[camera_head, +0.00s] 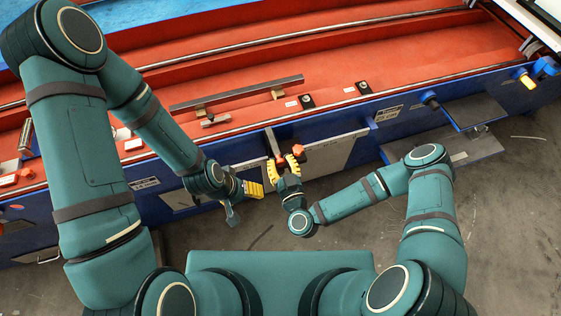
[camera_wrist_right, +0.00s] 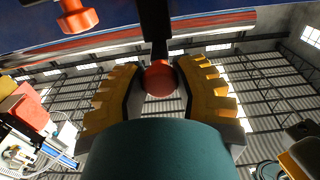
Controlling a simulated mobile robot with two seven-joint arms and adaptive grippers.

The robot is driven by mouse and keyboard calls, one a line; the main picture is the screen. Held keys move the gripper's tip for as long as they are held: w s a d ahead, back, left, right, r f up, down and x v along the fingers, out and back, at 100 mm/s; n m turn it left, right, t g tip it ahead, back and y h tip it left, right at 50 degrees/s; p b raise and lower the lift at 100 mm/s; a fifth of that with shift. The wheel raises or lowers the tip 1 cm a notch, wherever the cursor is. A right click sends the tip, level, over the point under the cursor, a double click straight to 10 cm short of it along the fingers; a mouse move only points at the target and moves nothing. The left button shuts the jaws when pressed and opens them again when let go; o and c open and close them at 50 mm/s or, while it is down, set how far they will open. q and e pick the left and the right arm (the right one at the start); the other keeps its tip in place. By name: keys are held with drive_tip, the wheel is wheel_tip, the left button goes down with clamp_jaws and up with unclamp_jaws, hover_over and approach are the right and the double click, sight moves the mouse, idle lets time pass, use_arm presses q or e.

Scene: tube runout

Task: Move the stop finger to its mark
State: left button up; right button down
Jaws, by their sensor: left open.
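A dark lever (camera_head: 272,142) with a red ball knob (camera_wrist_right: 159,79) hangs at the front of the blue machine; I cannot tell for sure whether it is the stop finger. My right gripper (camera_head: 282,168) is at the knob. In the right wrist view, its yellow-padded fingers (camera_wrist_right: 159,88) stand on either side of the knob, spread with narrow gaps; firm contact does not show. My left gripper (camera_head: 247,195) is open and empty, lower and to the left, apart from the lever. No mark for the finger can be made out clearly.
Another orange-red knob (camera_head: 298,149) sits close by my right gripper, on the blue front (camera_head: 350,128). A dark bar (camera_head: 237,92) and small black blocks (camera_head: 307,101) with white labels lie on the red bed (camera_head: 420,75). Grey floor (camera_head: 510,215) is free at right.

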drive_tip(key=shift+x, duration=1.05)
drive_tip(key=shift+w+a+p, duration=0.1)
drive_tip(key=shift+w+p, duration=0.2)
drive_tip(key=shift+w, duration=0.1)
drive_tip(key=c, duration=0.6)
unclamp_jaws()
drive_tip(key=shift+s, duration=0.1)
drive_tip(key=v, duration=1.2)
